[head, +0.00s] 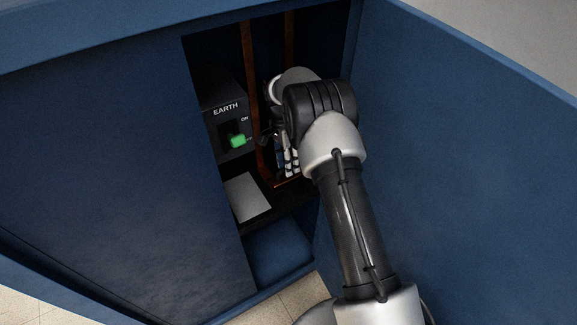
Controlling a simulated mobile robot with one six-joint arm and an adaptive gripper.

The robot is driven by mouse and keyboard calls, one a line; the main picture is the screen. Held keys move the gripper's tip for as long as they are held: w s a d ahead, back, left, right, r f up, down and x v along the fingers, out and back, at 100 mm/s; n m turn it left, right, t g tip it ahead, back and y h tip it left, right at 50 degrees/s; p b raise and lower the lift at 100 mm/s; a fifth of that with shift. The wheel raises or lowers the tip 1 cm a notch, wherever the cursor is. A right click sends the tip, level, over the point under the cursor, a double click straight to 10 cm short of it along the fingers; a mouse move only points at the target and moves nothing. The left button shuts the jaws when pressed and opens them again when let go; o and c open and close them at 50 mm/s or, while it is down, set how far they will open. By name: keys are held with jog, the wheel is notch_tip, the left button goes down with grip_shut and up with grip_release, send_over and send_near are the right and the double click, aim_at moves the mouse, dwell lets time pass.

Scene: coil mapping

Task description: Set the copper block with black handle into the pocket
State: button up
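My arm reaches into the opening of a blue cabinet in the head view. My gripper (284,152) is at its far end, mostly hidden behind my wrist, in front of the copper bars. I cannot see whether its fingers are open or shut, or whether it holds anything. I cannot make out the copper block with the black handle or the pocket. A thin copper-coloured edge (288,183) shows just below the gripper, but I cannot tell what it belongs to.
Vertical copper bars (249,60) run behind. A grey plate (246,197) lies on a dark shelf. Blue cabinet walls (450,150) close in on both sides.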

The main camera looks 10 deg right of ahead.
notch_tip(320, 180, up, 10)
jog(key=w+p, duration=0.2)
jog(key=p, duration=0.1)
jog(key=shift+a+r, duration=0.15)
jog(key=shift+a, duration=0.2)
jog(key=shift+s, duration=0.15)
